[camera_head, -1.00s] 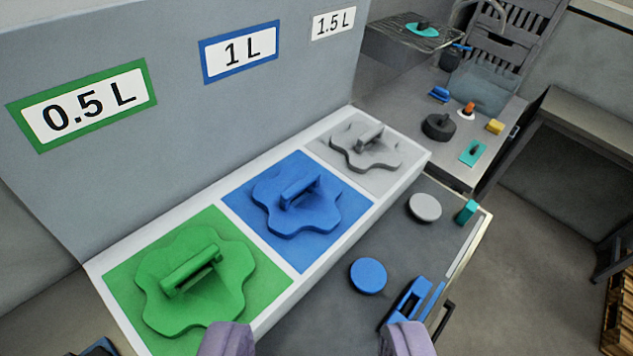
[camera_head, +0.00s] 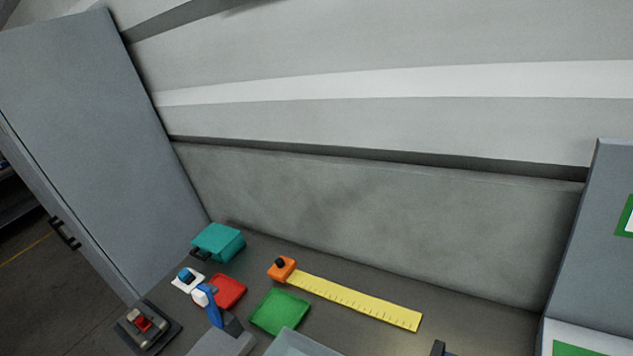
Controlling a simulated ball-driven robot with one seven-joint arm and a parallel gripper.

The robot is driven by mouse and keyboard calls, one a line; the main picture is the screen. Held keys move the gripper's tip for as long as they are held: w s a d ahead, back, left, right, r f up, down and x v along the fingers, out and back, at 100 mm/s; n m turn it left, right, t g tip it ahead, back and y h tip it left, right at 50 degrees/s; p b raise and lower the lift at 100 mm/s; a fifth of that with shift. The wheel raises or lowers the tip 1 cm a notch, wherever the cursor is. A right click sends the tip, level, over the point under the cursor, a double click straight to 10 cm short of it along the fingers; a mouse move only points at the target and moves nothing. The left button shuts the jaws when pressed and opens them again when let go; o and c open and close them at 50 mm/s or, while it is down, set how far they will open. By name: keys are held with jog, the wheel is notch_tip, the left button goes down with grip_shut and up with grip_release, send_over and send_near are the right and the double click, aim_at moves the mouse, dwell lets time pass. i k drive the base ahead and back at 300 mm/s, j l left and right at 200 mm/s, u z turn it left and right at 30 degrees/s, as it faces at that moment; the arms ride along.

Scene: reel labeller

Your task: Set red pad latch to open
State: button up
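A red pad (camera_head: 228,291) lies on the dark bench top (camera_head: 245,260), low and left of the middle. A blue lever (camera_head: 210,304) with a white and red round end stands in front of its left side and covers part of it. I cannot tell a latch on the red pad or its state. A small device with a red knob (camera_head: 143,323) on a dark base stands at the lower left; I cannot tell whether it is the latch. My gripper is not in view.
A teal box (camera_head: 218,241), a white plate with a blue knob (camera_head: 186,279), a green pad (camera_head: 279,312) and a yellow ruler (camera_head: 355,300) with an orange end block (camera_head: 282,269) are on the bench. A grey cabinet (camera_head: 85,150) stands left; a grey panel (camera_head: 585,260) rises right.

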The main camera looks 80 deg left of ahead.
aim_at(141, 322)
jog(key=u, duration=3.65)
